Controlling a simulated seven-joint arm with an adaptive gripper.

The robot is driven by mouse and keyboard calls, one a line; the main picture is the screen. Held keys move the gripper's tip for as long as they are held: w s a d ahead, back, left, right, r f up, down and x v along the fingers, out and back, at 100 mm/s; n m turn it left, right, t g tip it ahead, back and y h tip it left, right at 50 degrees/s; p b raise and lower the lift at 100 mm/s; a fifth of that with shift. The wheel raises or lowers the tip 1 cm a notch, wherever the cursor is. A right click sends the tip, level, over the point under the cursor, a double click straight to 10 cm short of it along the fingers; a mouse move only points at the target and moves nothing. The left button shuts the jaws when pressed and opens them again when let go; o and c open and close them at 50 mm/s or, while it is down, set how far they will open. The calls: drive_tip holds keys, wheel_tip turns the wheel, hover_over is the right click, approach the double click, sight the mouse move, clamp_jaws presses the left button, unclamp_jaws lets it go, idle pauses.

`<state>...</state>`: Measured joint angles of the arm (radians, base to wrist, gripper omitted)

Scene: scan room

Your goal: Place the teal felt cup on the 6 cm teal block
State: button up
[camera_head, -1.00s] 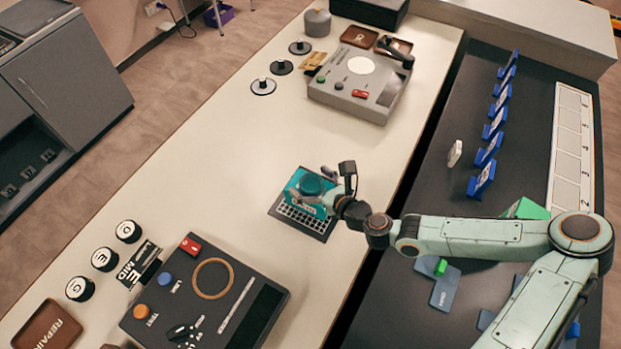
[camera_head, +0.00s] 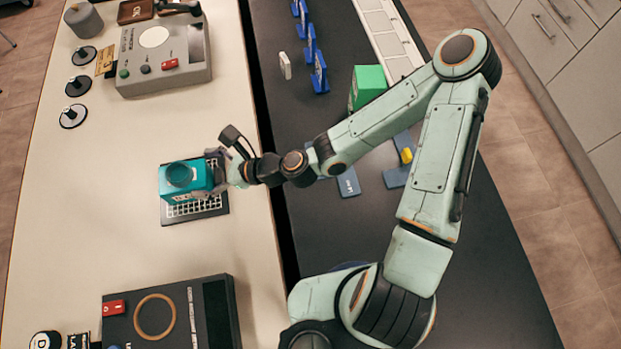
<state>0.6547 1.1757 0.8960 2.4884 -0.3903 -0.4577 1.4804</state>
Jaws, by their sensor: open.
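The round teal felt cup (camera_head: 180,174) sits on top of the teal block (camera_head: 198,182), upright as far as I can tell. The block stands on a dark pad with a white grid (camera_head: 195,209). My gripper (camera_head: 218,168) is open, just right of the block and cup. Its fingers are small and partly overlap the block's right side, so I cannot tell whether they touch it. Nothing shows held between them.
A grey console (camera_head: 165,60) with a red switch stands behind on the pale bench. A dark console (camera_head: 170,315) with a tan ring stands in front. Bare bench lies left of the pad. A green block (camera_head: 368,85) and blue stands (camera_head: 318,72) are on the dark counter.

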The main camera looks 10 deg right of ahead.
drive_tip(key=s+n+g, duration=0.1)
drive_tip(key=s+d+f+n+g+h, duration=0.1)
drive_tip(key=n, duration=0.1)
drive_tip(key=s+d+f+n+h, duration=0.1)
drive_tip(key=n, duration=0.1)
drive_tip(key=shift+g, duration=0.4)
drive_tip(key=d+n, duration=0.1)
drive_tip(key=s+d+n+g+h, duration=0.1)
drive_tip(key=n, duration=0.1)
drive_tip(key=d+n+h, duration=0.1)
drive_tip(key=shift+s+d+f, duration=0.1)
drive_tip(key=shift+s+f, duration=0.3)
drive_tip(key=s+d+r+n+h, duration=0.4)
drive_tip(key=s+d+r+n, duration=0.1)
drive_tip(key=d+r+n, duration=0.2)
drive_tip(key=s+d+r+n+g+h, duration=0.1)
drive_tip(key=s+d+r+n+h, duration=0.2)
drive_tip(key=s+d+r+n, duration=0.3)
drive_tip(key=d+r+n, duration=0.1)
drive_tip(key=d+r, duration=0.2)
drive_tip(key=shift+h, duration=0.4)
